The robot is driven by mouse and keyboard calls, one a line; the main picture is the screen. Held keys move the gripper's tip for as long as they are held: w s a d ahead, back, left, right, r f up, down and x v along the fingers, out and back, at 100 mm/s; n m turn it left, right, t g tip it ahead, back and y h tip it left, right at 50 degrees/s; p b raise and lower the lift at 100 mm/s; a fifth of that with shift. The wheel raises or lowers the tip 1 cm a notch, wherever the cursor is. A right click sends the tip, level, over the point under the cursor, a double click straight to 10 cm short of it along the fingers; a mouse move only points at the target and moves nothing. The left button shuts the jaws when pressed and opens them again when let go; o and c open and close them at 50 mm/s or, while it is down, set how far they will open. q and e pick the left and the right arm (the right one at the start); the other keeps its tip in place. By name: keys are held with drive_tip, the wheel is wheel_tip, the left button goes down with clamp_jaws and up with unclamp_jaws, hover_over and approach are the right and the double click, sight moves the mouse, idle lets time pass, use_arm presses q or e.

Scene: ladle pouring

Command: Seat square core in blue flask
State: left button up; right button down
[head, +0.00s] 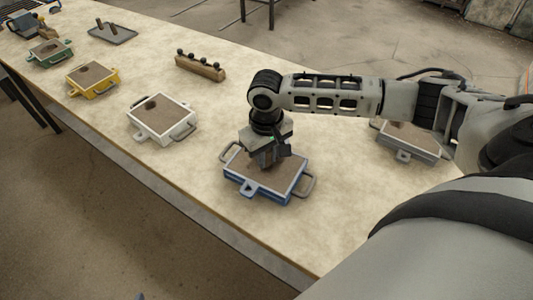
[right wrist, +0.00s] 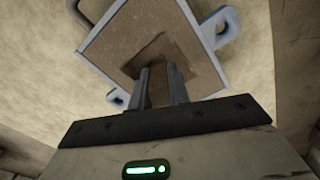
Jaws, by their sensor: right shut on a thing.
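The blue flask (head: 278,197) is a shallow frame of brown sand on the table, and its blue rim also shows in the right wrist view (right wrist: 201,25). My right gripper (head: 268,160) points down over the flask's sand. In the right wrist view its fingers (right wrist: 160,85) are shut on a brown core (right wrist: 159,92), the square core by the task. A dark square recess (right wrist: 166,52) in the sand lies right at the fingertips. The core's lower end is hidden, so I cannot tell how deep it sits. My left gripper is not in view.
A white flask (head: 163,132), a yellow flask (head: 93,84) and a green flask (head: 50,54) stand to the left. A grey flask (head: 412,148) is at right, partly behind my arm. A wooden block with dark knobs (head: 200,68) and a grey tray (head: 113,34) lie farther back.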

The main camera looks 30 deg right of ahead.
drive_tip(key=shift+s+f, duration=0.1)
drive_tip(key=shift+f, duration=0.85)
drive_tip(key=shift+r, duration=0.3)
drive_tip(key=shift+r, duration=0.5)
idle(0.5)
drive_tip(key=shift+f, duration=0.7)
drive_tip(key=c, duration=1.6)
unclamp_jaws()
drive_tip(key=shift+f, duration=0.1)
